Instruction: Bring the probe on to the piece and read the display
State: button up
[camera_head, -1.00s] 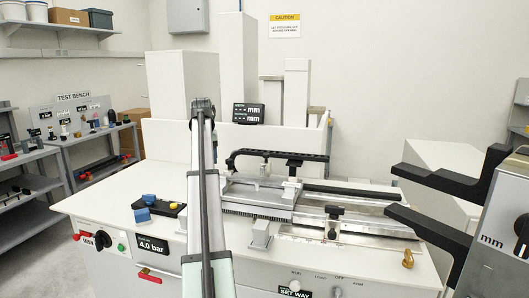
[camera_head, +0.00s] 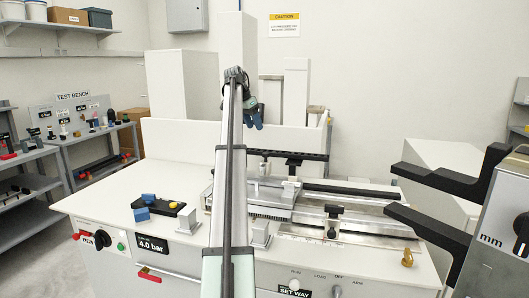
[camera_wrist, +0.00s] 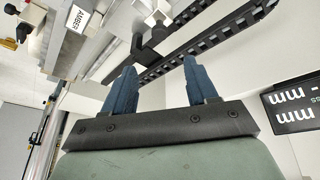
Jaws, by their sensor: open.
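My gripper (camera_head: 255,118) is up in front of the white back panel, above the bench, with its blue fingers apart and nothing between them. In the wrist view the open fingers (camera_wrist: 160,65) point toward a black toothed bar and a dark clamp (camera_wrist: 150,42), apart from both. The black display (camera_wrist: 290,112) is at the right of the wrist view, upside down; it shows "mm" but I cannot read its figures. In the head view my arm and gripper hide it. The metal slide (camera_head: 265,195) lies on the bench below the black bar (camera_head: 305,156). I cannot single out the probe or the piece.
A dark-knobbed clamp (camera_head: 333,212) and brass fitting (camera_head: 407,257) are at right. A grey unit with black arms (camera_head: 495,225) stands near right. White columns (camera_head: 238,60) rise behind.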

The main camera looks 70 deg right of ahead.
aim_at(266, 153)
jog(key=s+d+f, duration=0.1)
jog(key=f, duration=0.3)
jog(key=s+d+f+m, duration=0.1)
jog(key=f, duration=0.3)
jog(key=s+d+f+m, duration=0.1)
jog(key=f, duration=0.3)
jog(key=shift+s+d+f, duration=0.35)
jog(key=shift+s+f, duration=0.05)
